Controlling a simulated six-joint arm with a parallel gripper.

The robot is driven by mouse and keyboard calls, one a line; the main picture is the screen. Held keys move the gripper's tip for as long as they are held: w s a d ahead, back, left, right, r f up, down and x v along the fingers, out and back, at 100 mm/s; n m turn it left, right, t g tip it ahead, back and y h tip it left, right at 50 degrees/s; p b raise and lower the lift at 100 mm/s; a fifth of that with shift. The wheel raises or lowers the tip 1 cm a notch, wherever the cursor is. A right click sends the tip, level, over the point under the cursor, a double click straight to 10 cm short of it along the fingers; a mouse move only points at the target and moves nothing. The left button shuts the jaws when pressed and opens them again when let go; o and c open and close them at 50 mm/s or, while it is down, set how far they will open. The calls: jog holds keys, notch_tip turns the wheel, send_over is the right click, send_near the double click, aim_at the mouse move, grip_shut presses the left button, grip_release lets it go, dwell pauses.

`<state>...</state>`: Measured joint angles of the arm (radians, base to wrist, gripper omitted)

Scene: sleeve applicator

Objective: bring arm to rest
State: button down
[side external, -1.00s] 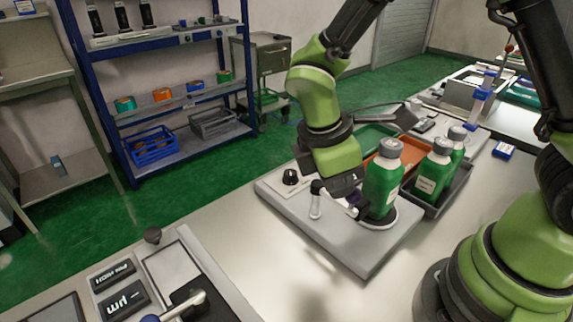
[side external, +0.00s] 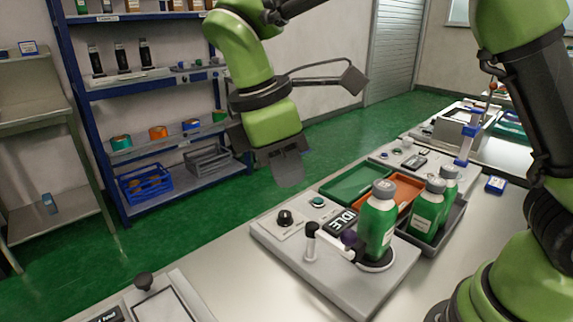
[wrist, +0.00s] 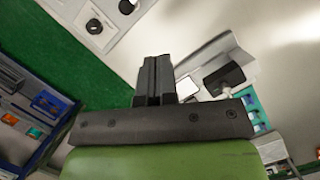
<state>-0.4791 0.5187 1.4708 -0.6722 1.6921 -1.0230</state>
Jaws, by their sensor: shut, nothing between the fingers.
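My gripper (side external: 289,168) hangs in the air left of and above the sleeve applicator (side external: 290,253), apart from everything. In the wrist view its fingers (wrist: 153,80) are together with nothing between them. A green bottle with a grey cap (side external: 377,225) stands upright on the applicator's round pad.
Two more green bottles (side external: 428,213) stand in a dark tray (side external: 453,228) to the right. A green tray (side external: 358,185) and an orange tray (side external: 397,192) lie behind. A blue shelf rack (side external: 178,169) stands at the back left. The air around my gripper looks free.

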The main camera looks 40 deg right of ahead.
dwell(0.3)
jog(key=s+d+r+m+t+y, duration=0.2)
jog(key=s+d+r+m+t, duration=0.1)
jog(key=s+m, duration=0.4)
jog(key=s+d+r+m+t+y, duration=0.3)
jog(key=s+d+m+t, duration=0.3)
jog(key=m, duration=0.3)
jog(key=shift+s+r, duration=0.35)
jog(key=shift+r, duration=0.05)
